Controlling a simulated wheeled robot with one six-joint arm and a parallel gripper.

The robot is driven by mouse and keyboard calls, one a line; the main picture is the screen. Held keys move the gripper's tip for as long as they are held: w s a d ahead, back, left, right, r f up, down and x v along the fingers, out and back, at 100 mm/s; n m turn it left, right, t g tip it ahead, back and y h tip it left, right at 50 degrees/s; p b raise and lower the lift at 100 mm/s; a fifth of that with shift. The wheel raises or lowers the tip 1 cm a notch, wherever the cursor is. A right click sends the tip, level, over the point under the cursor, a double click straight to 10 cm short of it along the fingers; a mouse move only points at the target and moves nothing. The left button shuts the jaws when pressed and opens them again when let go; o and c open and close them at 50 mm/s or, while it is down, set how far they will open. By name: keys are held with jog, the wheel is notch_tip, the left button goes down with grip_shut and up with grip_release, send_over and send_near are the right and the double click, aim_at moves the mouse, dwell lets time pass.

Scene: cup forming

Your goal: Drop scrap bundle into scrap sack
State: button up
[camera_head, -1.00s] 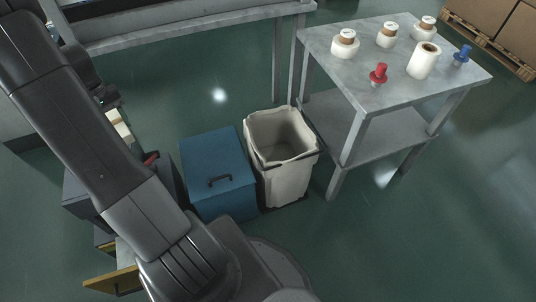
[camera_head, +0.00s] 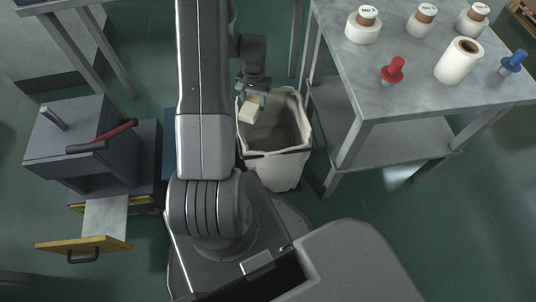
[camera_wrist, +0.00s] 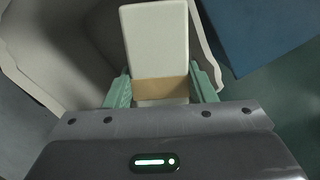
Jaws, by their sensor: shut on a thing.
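The scrap bundle (camera_head: 249,109) is a pale block with a tan band. In the wrist view the bundle (camera_wrist: 157,42) sits between the two green fingers of my gripper (camera_wrist: 161,92), which is shut on its banded end. The scrap sack (camera_head: 289,172) is an open off-white bag with a dark band, standing on the floor. In the head view my gripper (camera_head: 252,97) holds the bundle over the left part of the sack's mouth. In the wrist view the sack's pale rim (camera_wrist: 208,45) shows behind the bundle. The gap in height cannot be judged exactly.
A grey metal table (camera_head: 400,98) with white rolls, a red knob (camera_head: 393,70) and a blue knob (camera_head: 513,62) stands right of the sack. The blue bin (camera_wrist: 262,32) is beside the sack, mostly hidden by my arm. A grey press-like box (camera_head: 80,140) stands left.

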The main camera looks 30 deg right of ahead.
jog(key=s+d+f+m+b, duration=0.1)
jog(key=s+d+f+b, duration=0.1)
jog(key=f, duration=0.7)
jog(key=s+d+f+m+b, duration=0.2)
jog(key=s+f+b, duration=0.3)
jog(key=f, duration=0.5)
jog(key=shift+s+d, duration=0.5)
jog(key=o, duration=1.6)
jog(key=shift+c, duration=0.2)
jog(key=shift+r, duration=0.15)
